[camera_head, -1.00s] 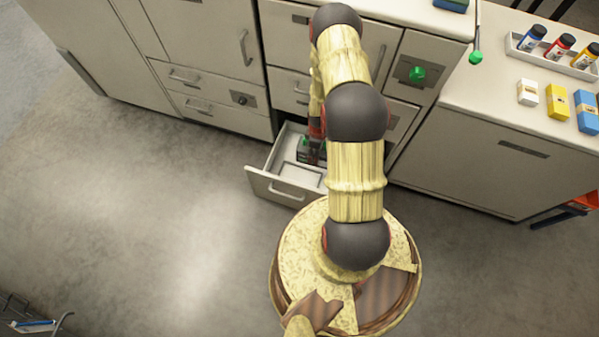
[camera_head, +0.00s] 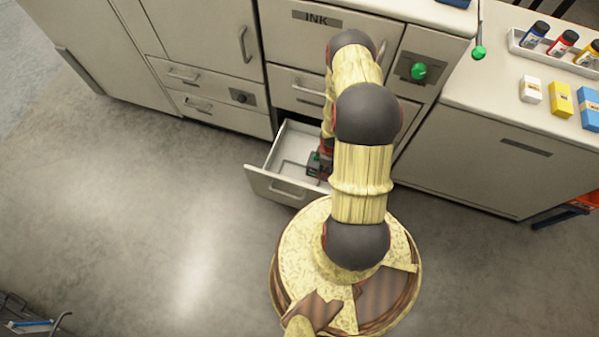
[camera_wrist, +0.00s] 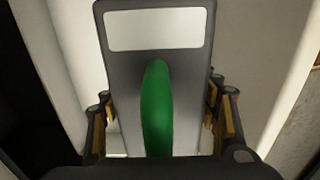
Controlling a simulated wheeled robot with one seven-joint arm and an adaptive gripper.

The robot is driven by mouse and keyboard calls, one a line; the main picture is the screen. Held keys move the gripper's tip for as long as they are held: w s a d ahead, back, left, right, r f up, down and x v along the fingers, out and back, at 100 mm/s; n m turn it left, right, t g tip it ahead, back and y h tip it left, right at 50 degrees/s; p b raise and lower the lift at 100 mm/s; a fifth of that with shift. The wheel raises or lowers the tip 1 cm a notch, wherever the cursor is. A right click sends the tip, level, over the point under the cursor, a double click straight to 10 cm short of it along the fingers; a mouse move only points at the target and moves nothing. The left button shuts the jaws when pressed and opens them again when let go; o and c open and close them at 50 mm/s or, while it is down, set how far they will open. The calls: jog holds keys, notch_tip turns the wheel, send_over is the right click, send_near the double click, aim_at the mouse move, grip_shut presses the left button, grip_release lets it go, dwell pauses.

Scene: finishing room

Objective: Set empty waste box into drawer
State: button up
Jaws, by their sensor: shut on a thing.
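The waste box is dark grey; in the head view a small part of it (camera_head: 314,166) shows inside the open drawer's outline, beside my arm. In the wrist view its grey top (camera_wrist: 128,60) has a white label and a green handle (camera_wrist: 157,105). My gripper (camera_wrist: 162,125) is shut on the box, with fingers on both sides of the handle. The drawer (camera_head: 265,184) is pulled out low in the cabinet, with a thin raised outline on its floor. My arm hides its right part. I cannot tell whether the box touches the drawer floor.
A cabinet marked INK (camera_head: 317,18) stands above the drawer. A green knob (camera_head: 419,71) is on a panel to the right. Bottles in a tray (camera_head: 520,42) and small coloured boxes (camera_head: 560,100) are on the right counter.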

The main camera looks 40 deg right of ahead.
jog(key=shift+s+a+f, duration=0.1)
jog(key=shift+s+f, duration=0.5)
jog(key=shift+f, duration=0.2)
jog(key=w+a+f+b, duration=0.1)
jog(key=w, duration=0.1)
jog(key=w+a+f, duration=0.1)
jog(key=w, duration=0.2)
jog(key=w+a+f+b, duration=0.1)
jog(key=w+f, duration=0.1)
jog(key=shift+w+a+b, duration=0.2)
jog(key=shift+w+b, duration=0.05)
jog(key=shift+b, duration=0.1)
jog(key=w+f, duration=0.1)
jog(key=w+a+f+b, duration=0.1)
jog(key=w+f, duration=0.1)
jog(key=w+a+f+b, duration=0.1)
jog(key=f, duration=0.1)
jog(key=shift+w+f, duration=0.25)
jog(key=shift+w, duration=0.15)
jog(key=shift+w+f+b, duration=0.15)
jog(key=shift+f+b, duration=0.7)
jog(key=shift+f, duration=0.85)
jog(key=shift+f, duration=0.15)
jog(key=shift+f, duration=0.15)
jog(key=o, duration=1.3)
jog(key=shift+o, duration=0.2)
